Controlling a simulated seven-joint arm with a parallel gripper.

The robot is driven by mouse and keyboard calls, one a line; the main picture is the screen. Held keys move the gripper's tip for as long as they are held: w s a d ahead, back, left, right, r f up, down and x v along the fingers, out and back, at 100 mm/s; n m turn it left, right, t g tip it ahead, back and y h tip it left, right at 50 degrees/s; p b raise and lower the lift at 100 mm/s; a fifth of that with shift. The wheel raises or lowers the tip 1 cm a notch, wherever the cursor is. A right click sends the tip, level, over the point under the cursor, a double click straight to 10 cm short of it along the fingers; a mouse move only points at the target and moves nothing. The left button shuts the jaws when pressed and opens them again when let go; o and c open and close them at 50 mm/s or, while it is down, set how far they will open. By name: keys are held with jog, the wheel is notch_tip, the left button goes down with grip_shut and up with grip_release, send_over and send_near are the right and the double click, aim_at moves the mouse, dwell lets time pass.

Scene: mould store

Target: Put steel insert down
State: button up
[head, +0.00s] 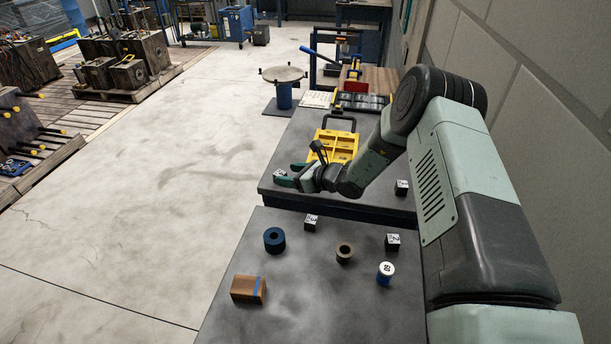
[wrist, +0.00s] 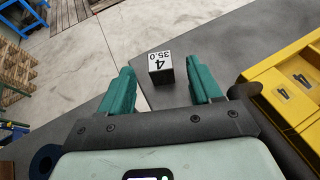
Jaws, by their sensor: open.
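A small steel insert, a cube with a white top marked "4" and "35.0" (wrist: 160,68), stands upright on the dark tabletop close to its edge. In the head view the insert (head: 279,173) is at the far table's left corner. My gripper (head: 290,175) is low over that corner, with its green fingers open. In the wrist view my gripper (wrist: 160,75) has one finger on each side of the insert, with visible gaps, so it is not gripped. I cannot tell whether the insert's underside is fully on the table.
A yellow compartment tray (head: 322,155) lies right of my gripper; it also shows in the wrist view (wrist: 262,75). Other marked cubes (head: 311,222), a blue ring (head: 274,240), a brown ring (head: 344,254), a white-topped cylinder (head: 386,273) and a wooden block (head: 247,289) stand on the tables.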

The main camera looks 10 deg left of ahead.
jog(key=v, duration=0.7)
jog(key=s+d+r+n+g+h, duration=0.2)
jog(key=s+r+n, duration=0.45)
jog(key=r, duration=0.55)
jog(key=s+d+r+n+g+h, duration=0.1)
jog(key=s+d+r+n+g, duration=0.15)
jog(key=s+r+n, duration=0.7)
jog(key=s+d+r+n+t+h, duration=0.2)
jog(key=s+d+r, duration=0.4)
jog(key=s+d, duration=0.3)
jog(key=s+d+r+n+t+h, duration=0.3)
jog(key=s+d+r+h, duration=0.4)
jog(key=s+d, duration=0.3)
jog(key=shift+r+n, duration=0.3)
jog(key=shift+n, duration=0.6)
jog(key=shift+w, duration=0.2)
